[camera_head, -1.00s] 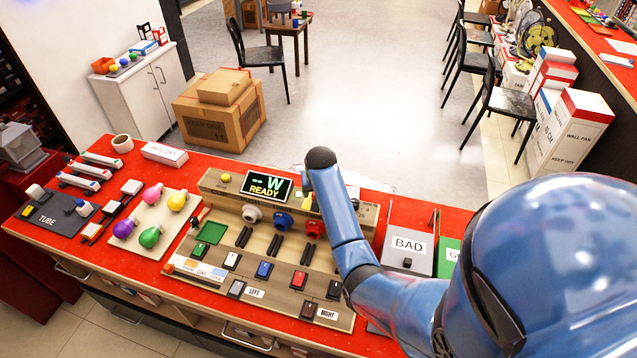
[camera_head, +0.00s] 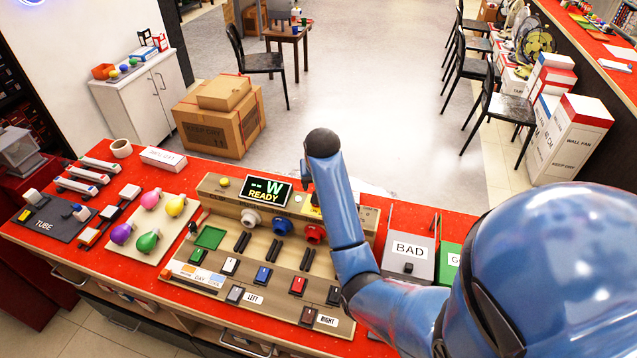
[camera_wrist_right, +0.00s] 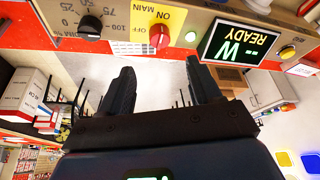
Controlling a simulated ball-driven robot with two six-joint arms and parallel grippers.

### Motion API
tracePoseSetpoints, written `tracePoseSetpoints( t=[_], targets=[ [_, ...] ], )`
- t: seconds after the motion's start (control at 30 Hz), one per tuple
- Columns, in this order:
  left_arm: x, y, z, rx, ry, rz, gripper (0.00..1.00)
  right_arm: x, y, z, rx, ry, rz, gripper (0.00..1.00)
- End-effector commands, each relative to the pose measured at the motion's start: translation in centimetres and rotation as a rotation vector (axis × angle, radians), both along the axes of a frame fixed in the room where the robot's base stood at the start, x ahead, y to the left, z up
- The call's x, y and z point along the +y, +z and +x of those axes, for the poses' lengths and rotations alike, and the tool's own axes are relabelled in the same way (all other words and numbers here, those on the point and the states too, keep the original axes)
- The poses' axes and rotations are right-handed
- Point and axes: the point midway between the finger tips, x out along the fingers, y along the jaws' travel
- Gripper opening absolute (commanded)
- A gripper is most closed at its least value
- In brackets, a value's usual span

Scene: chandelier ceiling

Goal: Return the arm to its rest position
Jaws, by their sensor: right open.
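My right arm (camera_head: 345,215) reaches in from the right of the head view over the red bench, its wrist in front of the test panel (camera_head: 225,182). My right gripper (camera_wrist_right: 158,88) shows in the right wrist view with two dark fingers apart and nothing between them. In the head view the gripper is mostly hidden by my arm. Past the fingers the wrist view shows the panel's red main switch knob (camera_wrist_right: 159,37), a dark dial (camera_wrist_right: 90,28) and the READY display (camera_wrist_right: 240,42), upside down. My left gripper is in neither view.
The bench (camera_head: 105,240) carries colored bulbs (camera_head: 148,240) on a board, tube parts at the left, and a BAD box (camera_head: 408,258) beside a green box (camera_head: 449,262). Cardboard boxes (camera_head: 220,120) stand behind it. The floor beyond is open, with chairs at the right.

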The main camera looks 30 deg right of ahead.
Motion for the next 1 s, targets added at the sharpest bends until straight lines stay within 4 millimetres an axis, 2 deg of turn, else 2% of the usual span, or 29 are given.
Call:
tracePoseSetpoints(
  t=[0.33, 0.47, 0.57, 0.7, 0.77, 0.87, 1.0],
  targets=[
    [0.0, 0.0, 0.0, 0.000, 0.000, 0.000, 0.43, 0.0, 0.0, 0.1, -0.005, 0.005, -0.004, 0.63],
    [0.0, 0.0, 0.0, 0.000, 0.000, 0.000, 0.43, -0.4, 0.6, 1.3, -0.065, 0.018, -0.026, 0.63],
    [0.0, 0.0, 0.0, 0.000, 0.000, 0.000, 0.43, -0.8, 2.0, 3.2, -0.176, 0.038, -0.066, 0.63],
    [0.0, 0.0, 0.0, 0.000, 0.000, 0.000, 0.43, -1.5, 5.9, 6.4, -0.422, 0.077, -0.156, 0.63],
    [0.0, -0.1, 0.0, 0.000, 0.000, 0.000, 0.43, -1.4, 6.8, 7.0, -0.528, 0.096, -0.196, 0.63],
    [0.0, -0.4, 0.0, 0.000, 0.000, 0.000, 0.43, -0.6, 7.4, 6.9, -0.690, 0.130, -0.257, 0.63],
    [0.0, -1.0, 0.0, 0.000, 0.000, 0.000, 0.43, 1.6, 6.9, 4.9, -0.893, 0.180, -0.327, 0.63]
  ],
)
